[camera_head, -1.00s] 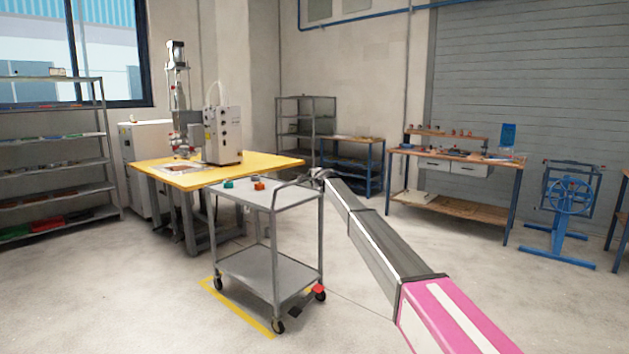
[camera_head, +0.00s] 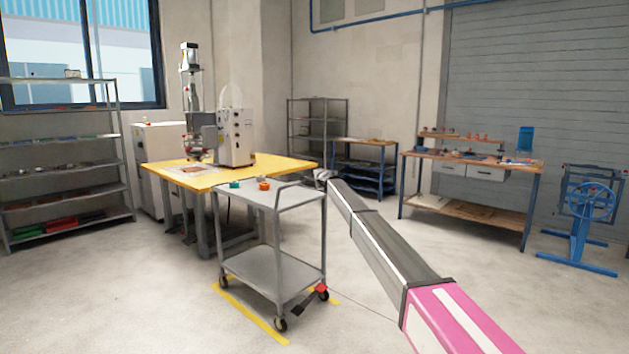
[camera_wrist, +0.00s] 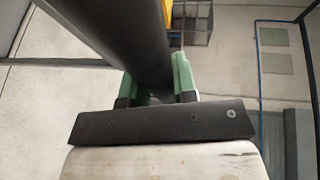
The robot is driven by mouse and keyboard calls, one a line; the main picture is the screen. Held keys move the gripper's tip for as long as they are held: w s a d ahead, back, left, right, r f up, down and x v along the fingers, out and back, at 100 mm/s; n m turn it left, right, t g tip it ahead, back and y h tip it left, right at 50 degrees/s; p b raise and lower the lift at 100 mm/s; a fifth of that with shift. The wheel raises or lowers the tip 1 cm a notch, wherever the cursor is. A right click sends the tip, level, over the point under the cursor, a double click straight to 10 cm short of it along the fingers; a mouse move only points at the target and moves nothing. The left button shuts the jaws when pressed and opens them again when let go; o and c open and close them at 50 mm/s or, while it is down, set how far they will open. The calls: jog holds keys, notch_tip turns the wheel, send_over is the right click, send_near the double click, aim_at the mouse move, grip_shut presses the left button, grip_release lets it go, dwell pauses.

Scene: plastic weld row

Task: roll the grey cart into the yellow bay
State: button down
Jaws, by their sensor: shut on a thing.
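The grey cart (camera_head: 268,268) stands upright with two shelves and dark castors. A teal item (camera_head: 235,184) and an orange item (camera_head: 264,184) are on or near its top. The cart hides the rest of the bay. My gripper (camera_head: 322,175) is at the cart's handle at upper right. In the wrist view its green fingers (camera_wrist: 158,78) are shut on the dark handle bar (camera_wrist: 125,40).
A yellow-topped table (camera_head: 255,166) with a welding machine (camera_head: 235,137) stands just behind the cart, close to it. A shelf rack (camera_head: 65,168) is at left, a workbench (camera_head: 470,160) and a blue stand (camera_head: 585,215) at right.

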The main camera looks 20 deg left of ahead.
jog(key=c, duration=0.9)
grip_release()
jog(key=v, duration=1)
jog(key=shift+s+d, duration=0.25)
jog(key=shift+d, duration=0.1)
